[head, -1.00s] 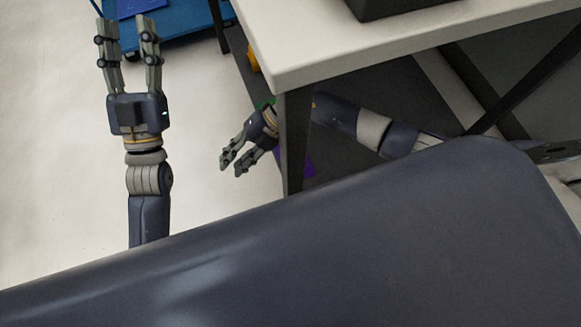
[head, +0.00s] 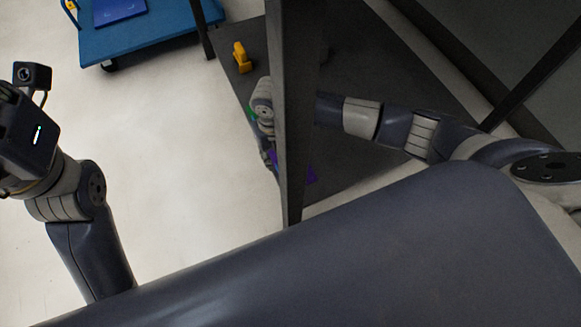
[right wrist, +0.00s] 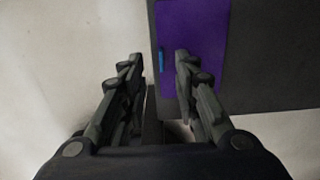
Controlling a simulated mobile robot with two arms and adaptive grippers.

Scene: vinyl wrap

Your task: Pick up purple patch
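The purple patch (right wrist: 205,45) lies flat on the dark shelf near its edge in the right wrist view. It also shows partly behind the table leg in the head view (head: 308,170). My right gripper (right wrist: 157,62) is open and empty, with its right fingertip over the patch's left edge and its left fingertip over the pale floor. In the head view that gripper (head: 268,155) is mostly hidden by the leg. Of my left gripper only the body (head: 22,135) shows at the left edge; its fingers are out of frame.
A dark table leg (head: 292,110) stands close in front of my right gripper. The dark shelf (head: 375,75) carries a yellow object (head: 242,57). A blue cart (head: 160,35) stands at the top left. The pale floor between is clear.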

